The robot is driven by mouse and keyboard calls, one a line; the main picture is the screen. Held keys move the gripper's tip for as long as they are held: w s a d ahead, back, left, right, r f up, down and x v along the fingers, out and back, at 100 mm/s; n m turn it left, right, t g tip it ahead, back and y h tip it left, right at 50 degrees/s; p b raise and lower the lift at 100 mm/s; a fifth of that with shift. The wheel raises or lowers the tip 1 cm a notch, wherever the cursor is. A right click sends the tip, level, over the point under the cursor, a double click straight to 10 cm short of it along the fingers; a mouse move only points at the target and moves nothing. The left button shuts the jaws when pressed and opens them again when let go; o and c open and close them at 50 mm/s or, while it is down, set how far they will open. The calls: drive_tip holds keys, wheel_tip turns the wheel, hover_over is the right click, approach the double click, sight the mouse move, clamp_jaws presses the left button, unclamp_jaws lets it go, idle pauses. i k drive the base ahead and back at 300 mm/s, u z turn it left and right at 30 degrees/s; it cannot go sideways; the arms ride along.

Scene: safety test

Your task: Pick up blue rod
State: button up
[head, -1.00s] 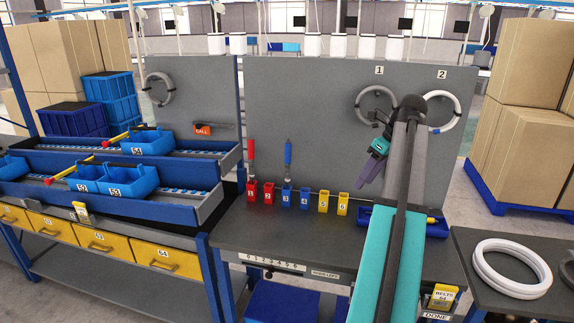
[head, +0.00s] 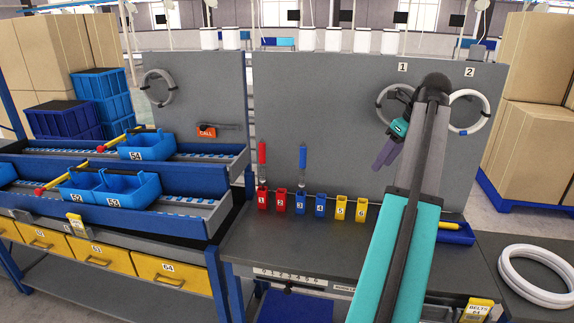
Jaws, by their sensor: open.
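The blue rod (head: 303,156) stands upright, its grey lower part in the blue holder marked 3 (head: 300,204) on the grey workbench. A similar red rod (head: 262,155) stands to its left in the red holder marked 1 (head: 262,199). My gripper (head: 383,157), with purple fingers, is right of the blue rod and clearly apart from it, in front of the grey back panel. It is open and empty. The fingers overlap in this view, so the gap between them is hard to see.
A red holder (head: 281,202), another blue holder (head: 320,206) and two yellow holders (head: 341,208) continue the row. My arm covers part of the bench's right side. A blue tray (head: 456,236) lies beyond it. White rings (head: 536,277) lie at the right. Blue bins (head: 145,147) sit on racks at left.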

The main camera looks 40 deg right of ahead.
sight(303, 154)
drive_tip(key=z, duration=0.05)
drive_tip(key=i, duration=1)
